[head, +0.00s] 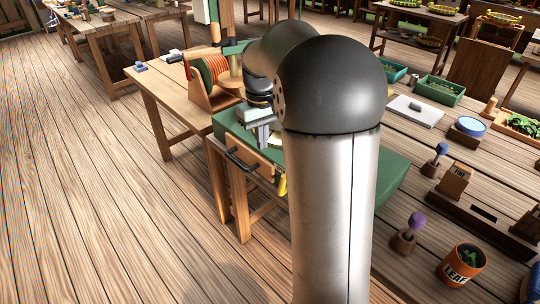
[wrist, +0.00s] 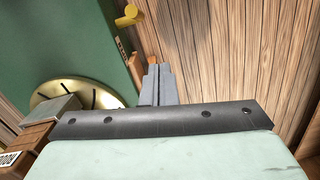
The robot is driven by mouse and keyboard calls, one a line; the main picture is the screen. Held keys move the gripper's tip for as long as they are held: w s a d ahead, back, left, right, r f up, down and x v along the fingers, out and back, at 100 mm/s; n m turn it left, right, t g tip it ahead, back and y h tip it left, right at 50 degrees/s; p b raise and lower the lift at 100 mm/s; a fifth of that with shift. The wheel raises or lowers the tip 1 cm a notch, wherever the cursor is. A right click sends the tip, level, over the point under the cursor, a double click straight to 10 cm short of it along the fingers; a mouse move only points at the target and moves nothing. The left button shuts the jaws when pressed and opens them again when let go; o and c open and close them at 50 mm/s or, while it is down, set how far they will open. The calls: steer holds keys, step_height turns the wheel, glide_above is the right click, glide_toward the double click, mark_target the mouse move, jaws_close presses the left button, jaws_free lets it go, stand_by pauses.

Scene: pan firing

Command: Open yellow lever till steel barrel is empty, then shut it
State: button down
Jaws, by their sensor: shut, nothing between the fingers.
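In the wrist view a small yellow piece (wrist: 130,15), probably the yellow lever, stands out at the edge of a green surface near the top. My gripper (wrist: 158,70) shows as two grey fingers shut together with nothing between them. The fingertips are apart from the yellow piece, which lies above and left of them in the picture. In the head view a yellow piece (head: 281,186) shows beside my arm at the green bench's front; I cannot tell if it is the same part. No steel barrel can be made out; my arm hides much of the bench.
A brass disc (wrist: 82,94) with dark slots lies left of my fingers. A green-topped bench (head: 228,122) with a dark handle (head: 240,158) stands behind my arm. Open plank floor (head: 90,190) lies left.

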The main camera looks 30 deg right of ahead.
steer(key=s+d+f, duration=0.1)
steer(key=f, duration=0.4)
steer(key=s+d+f+p, duration=0.1)
steer(key=d+f, duration=0.1)
steer(key=f, duration=0.3)
steer(key=shift+s+d+f, duration=0.25)
steer(key=shift+s+f, duration=0.05)
steer(key=shift+f, duration=0.1)
steer(key=shift+s+f+b, duration=0.1)
steer(key=shift+b, duration=0.3)
steer(key=shift+s+d+t+b, duration=0.1)
steer(key=shift+s+t+b, duration=0.05)
steer(key=shift+t+b, duration=0.25)
